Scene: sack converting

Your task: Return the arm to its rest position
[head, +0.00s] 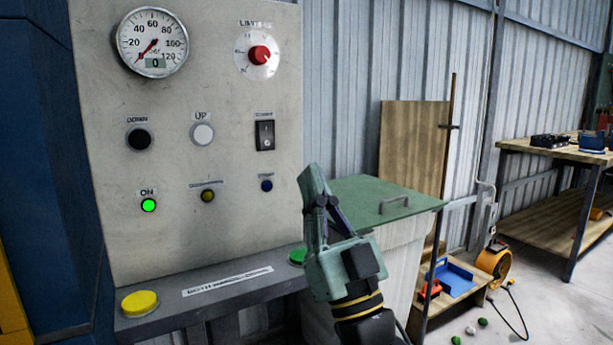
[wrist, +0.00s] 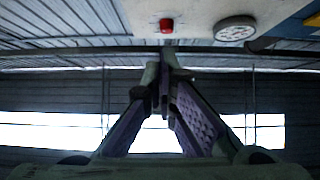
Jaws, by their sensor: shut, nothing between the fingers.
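My gripper (head: 312,172) is in the middle of the head view, raised in front of the right edge of a grey control panel (head: 100,210). Its fingers point up and are shut with nothing between them. In the wrist view the fingers of my gripper (wrist: 165,60) meet near the top middle. Beyond them show the panel's red knob (wrist: 166,25) and round gauge (wrist: 236,28). My gripper hides part of the green-topped bin behind it.
A ledge below the panel carries a yellow button (head: 139,303) and a green button (head: 297,257), close left of my gripper. A green lid (head: 365,195) with a handle lies behind it. A wooden workbench (head: 560,150) stands at right. Open floor (head: 570,300) shows at lower right.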

